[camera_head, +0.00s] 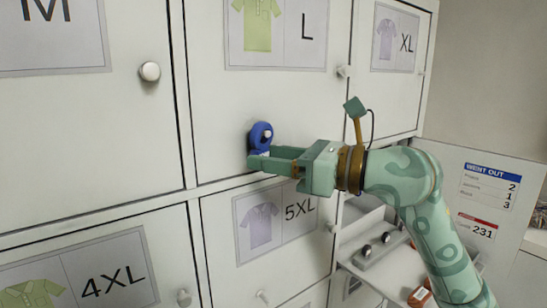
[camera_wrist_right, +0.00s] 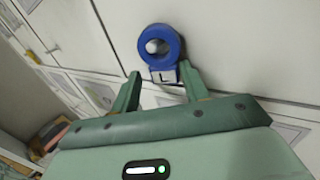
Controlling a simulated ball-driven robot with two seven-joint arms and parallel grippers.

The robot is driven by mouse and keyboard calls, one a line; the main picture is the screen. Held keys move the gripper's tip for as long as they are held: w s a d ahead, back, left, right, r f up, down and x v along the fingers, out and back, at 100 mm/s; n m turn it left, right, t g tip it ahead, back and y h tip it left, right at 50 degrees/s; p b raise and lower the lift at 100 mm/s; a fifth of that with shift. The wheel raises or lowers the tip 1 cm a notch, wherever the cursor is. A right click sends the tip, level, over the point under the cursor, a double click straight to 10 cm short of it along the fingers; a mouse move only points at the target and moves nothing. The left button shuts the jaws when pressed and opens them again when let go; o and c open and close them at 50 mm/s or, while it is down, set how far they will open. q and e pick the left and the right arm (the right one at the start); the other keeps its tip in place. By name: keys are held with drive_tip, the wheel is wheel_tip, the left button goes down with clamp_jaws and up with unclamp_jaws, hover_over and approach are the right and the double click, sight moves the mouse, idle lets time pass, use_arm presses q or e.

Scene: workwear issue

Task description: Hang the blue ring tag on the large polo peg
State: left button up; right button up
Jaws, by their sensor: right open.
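The blue ring tag (camera_head: 261,136) is against the white L door, below the label with a green polo and the letter L (camera_head: 279,30). In the right wrist view its ring (camera_wrist_right: 172,46) is around the pale rounded end of the large polo peg (camera_wrist_right: 153,47), and its small plate marked L hangs below. My right gripper (camera_head: 264,157) is open, its fingers pointing at the door on either side of the tag's lower part. In the right wrist view, the gripper (camera_wrist_right: 160,78) shows a gap between the left finger and the plate. My left gripper is out of view.
Neighbouring doors carry labels M (camera_head: 50,30), XL (camera_head: 394,38), 4XL (camera_head: 82,279) and 5XL (camera_head: 277,219). Round knobs (camera_head: 149,71) stick out from the doors. A "WENT OUT" board (camera_head: 486,190) and a shelf with dark-topped knobs (camera_head: 375,247) are at right.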

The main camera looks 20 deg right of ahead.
drive_tip(key=shift+w+d, duration=0.2)
drive_tip(key=shift+d, duration=0.1)
